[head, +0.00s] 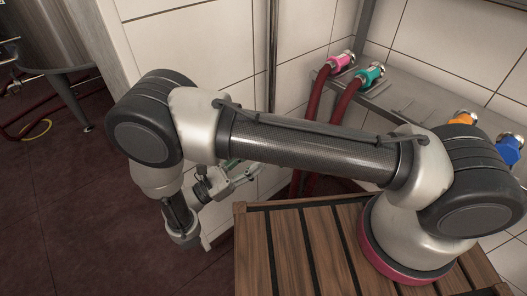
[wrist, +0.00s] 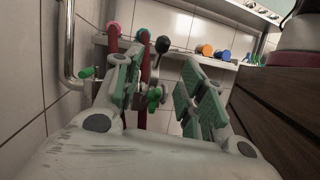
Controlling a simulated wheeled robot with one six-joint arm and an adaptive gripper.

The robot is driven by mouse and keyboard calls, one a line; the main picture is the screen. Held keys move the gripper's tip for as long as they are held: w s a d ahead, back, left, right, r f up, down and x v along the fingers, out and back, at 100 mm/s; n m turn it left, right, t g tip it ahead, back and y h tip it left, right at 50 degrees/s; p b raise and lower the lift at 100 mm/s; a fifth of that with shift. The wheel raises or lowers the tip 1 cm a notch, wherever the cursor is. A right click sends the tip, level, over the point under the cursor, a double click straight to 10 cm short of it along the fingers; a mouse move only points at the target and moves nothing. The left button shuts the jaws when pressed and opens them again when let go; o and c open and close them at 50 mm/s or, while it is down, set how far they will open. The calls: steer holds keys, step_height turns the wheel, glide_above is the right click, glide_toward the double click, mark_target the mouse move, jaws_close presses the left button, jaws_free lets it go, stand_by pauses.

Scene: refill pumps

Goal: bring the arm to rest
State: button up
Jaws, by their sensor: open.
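My arm reaches from its mount on the wooden slatted top (head: 290,250) across to the left and bends down beyond the slatted top's left edge. My gripper (head: 248,172) hangs beside the tiled wall, partly hidden by the arm. In the wrist view my gripper (wrist: 155,92) shows two green-padded fingers standing apart. Nothing is held between them. A hose, several coloured fittings and a shelf show beyond the fingers.
A pink fitting (head: 341,60) and a teal fitting (head: 370,74) on red hoses sit at a metal shelf (head: 405,97). Orange (head: 464,118) and blue (head: 509,148) fittings stand farther right. A steel tank (head: 50,35) is at upper left.

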steer(key=shift+s+a+f, duration=0.1)
steer(key=shift+a, duration=0.2)
